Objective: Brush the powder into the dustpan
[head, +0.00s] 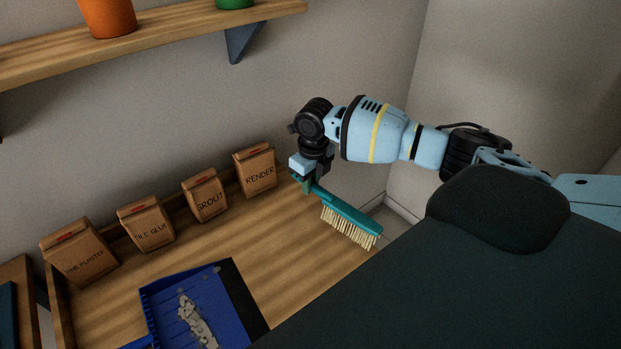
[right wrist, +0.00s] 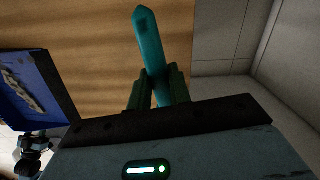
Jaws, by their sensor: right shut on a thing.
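The brush (head: 347,215) is teal with pale bristles pointing down. My right gripper (head: 306,184) is shut on its handle end above the right part of the wooden bench. In the right wrist view the teal handle (right wrist: 147,40) stands between the fingers (right wrist: 158,88). The blue dustpan (head: 158,297) lies at the bench's front, its dark lip facing right. Pale grey powder (head: 190,310) lies in clumps inside the pan. The pan also shows in the right wrist view (right wrist: 55,75). A dark part of my left arm shows beside it there, its fingers not clear.
Several paper bags, including grout (head: 206,196) and render (head: 256,172), stand along the back of the bench (head: 225,233). A shelf (head: 150,40) with pots hangs above. Bare bench lies between pan and brush. Walls close off the right.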

